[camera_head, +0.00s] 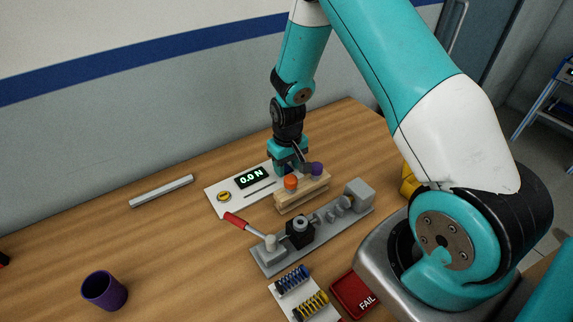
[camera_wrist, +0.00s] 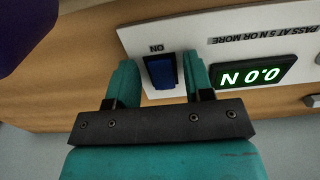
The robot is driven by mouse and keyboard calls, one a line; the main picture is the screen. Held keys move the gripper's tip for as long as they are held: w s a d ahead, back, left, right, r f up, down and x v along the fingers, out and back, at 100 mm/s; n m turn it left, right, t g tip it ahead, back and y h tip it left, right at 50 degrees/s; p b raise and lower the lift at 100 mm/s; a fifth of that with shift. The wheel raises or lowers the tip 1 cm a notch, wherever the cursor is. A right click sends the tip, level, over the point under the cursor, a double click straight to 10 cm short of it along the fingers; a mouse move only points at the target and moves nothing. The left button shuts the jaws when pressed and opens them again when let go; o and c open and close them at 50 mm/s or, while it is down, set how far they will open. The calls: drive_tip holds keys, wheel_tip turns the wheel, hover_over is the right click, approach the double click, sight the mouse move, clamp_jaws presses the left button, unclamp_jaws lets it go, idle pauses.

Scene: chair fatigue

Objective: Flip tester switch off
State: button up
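The tester is a white panel (camera_head: 225,203) lying flat on the table, with a lit display (camera_head: 251,177) reading 0.0 N. In the wrist view the display (camera_wrist: 254,76) appears upside down. The blue rocker switch (camera_wrist: 165,72) sits on the panel beside an "ON" label. My gripper (camera_wrist: 160,66) is open, with one teal finger on each side of the switch and nothing held. I cannot tell whether the fingers touch it. In the head view my gripper (camera_head: 287,170) is over the panel's far right end and hides the switch.
A wooden block (camera_head: 290,201) with orange and purple-topped pieces stands close in front of my gripper. A grey fixture (camera_head: 325,222) with a red lever (camera_head: 236,220) is nearer. A white spring tray (camera_head: 322,313), red FAIL tray (camera_head: 343,288), purple cup (camera_head: 104,291) and grey bar (camera_head: 161,191) lie around.

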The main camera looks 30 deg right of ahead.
drive_tip(key=c, duration=0.7)
drive_tip(key=shift+w+r+g+p, duration=0.1)
drive_tip(key=shift+w+g+p, duration=0.1)
drive_tip(key=shift+g, duration=0.55)
drive_tip(key=shift+w+r+g+p, duration=0.1)
drive_tip(key=shift+w+g+p, duration=0.1)
drive_tip(key=shift+g, duration=0.55)
drive_tip(key=shift+c, duration=0.2)
drive_tip(key=o, duration=0.9)
drive_tip(key=b+v, duration=0.3)
drive_tip(key=v, duration=1.4)
drive_tip(key=shift+r+b, duration=0.2)
drive_tip(key=shift+b, duration=0.2)
